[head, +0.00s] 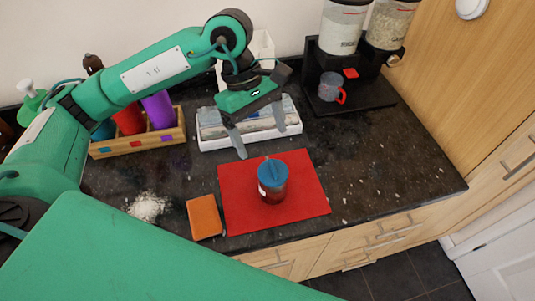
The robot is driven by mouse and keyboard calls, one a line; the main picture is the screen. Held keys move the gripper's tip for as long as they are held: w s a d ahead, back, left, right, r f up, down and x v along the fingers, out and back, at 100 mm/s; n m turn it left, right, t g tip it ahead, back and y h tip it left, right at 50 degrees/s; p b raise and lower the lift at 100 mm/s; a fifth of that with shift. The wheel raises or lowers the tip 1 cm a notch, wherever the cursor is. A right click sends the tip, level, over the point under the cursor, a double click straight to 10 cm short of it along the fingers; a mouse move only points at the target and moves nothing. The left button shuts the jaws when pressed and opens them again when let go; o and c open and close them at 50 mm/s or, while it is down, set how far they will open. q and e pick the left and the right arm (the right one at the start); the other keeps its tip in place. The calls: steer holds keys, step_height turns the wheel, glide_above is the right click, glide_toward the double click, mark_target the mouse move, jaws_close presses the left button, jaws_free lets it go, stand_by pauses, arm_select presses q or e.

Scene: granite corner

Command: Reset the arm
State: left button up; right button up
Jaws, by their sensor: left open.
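My left arm comes in from the left, green with black joints. Its left gripper (260,142) is open and empty, with the fingers pointing down. It hangs over the counter, in front of the white tray (293,129) and behind the red mat (305,185). A jar with a blue lid (273,175) stands upright on the red mat, apart from the fingers. My right gripper is not in view.
An orange sponge-like block (204,217) and a spill of white grains (148,207) lie left of the mat. A wooden rack (112,149) with bottles stands at the back left. A black dispenser stand (375,97) with a red-handled cup (330,87) is at the back right. The counter's right part is clear.

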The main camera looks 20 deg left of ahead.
arm_select(q)
steer(key=shift+v, duration=1.1)
